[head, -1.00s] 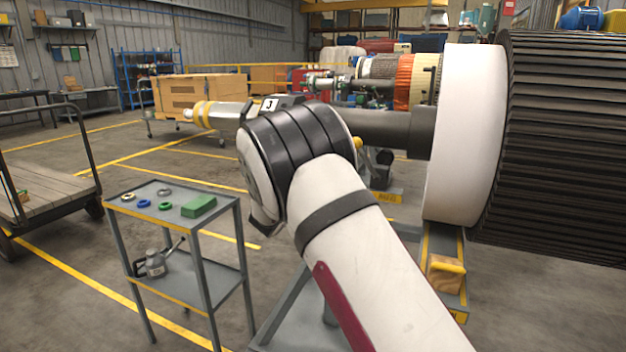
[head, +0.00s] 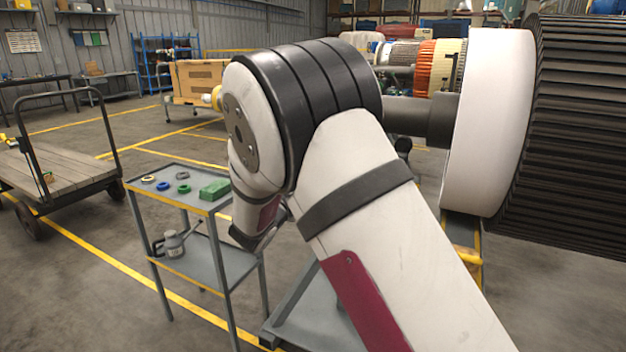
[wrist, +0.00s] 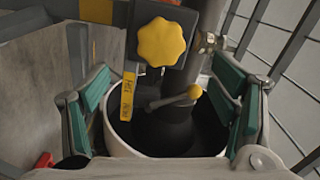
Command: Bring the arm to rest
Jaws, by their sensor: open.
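My arm (head: 350,200) crosses the middle of the head view, bent at a large black-banded joint. My gripper is hidden in that view. In the wrist view my gripper (wrist: 165,95) is open, its two teal-padded fingers wide apart at left and right. Nothing is held between them. I cannot tell whether the fingers touch any of these.
A grey two-shelf cart (head: 215,262) with several small rings and a green block (head: 214,190) stands left of my arm. A large rotor with a white disc (head: 488,120) stands close at right. A flatbed trolley (head: 65,175) is at far left. Open floor lies between.

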